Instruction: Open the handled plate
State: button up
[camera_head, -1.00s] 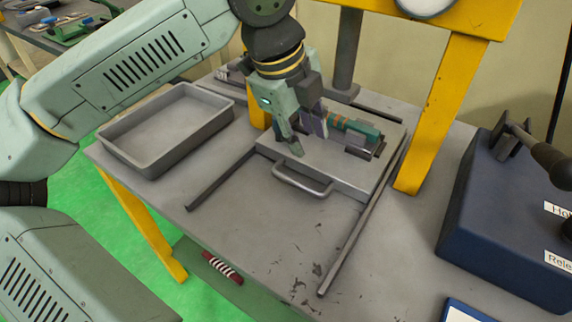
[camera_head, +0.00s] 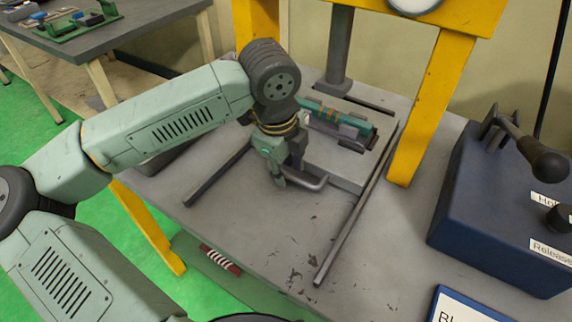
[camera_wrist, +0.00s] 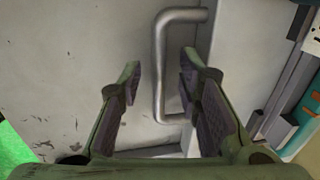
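The handled plate (camera_head: 335,157) is a flat grey plate lying between two rails on the table; it also shows in the wrist view (camera_wrist: 240,50). Its bent metal handle (camera_head: 314,183) sticks out at the front edge, partly hidden by my gripper in the head view. My gripper (camera_head: 281,181) is low at the handle, pointing down. In the wrist view my gripper (camera_wrist: 160,67) is open, with the handle bar (camera_wrist: 158,75) between its two fingers. A gap shows on both sides of the bar. A teal and copper-banded part (camera_head: 338,122) lies on the plate.
Rails (camera_head: 345,232) run along the table. A yellow frame leg (camera_head: 425,110) stands right of the plate, beside a blue control box (camera_head: 490,215) with a lever. A grey tray (camera_head: 165,160) is mostly behind my arm. The front of the table (camera_head: 255,245) is clear.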

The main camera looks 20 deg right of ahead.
jog(key=shift+c, duration=0.5)
grip_shut()
dwell(0.3)
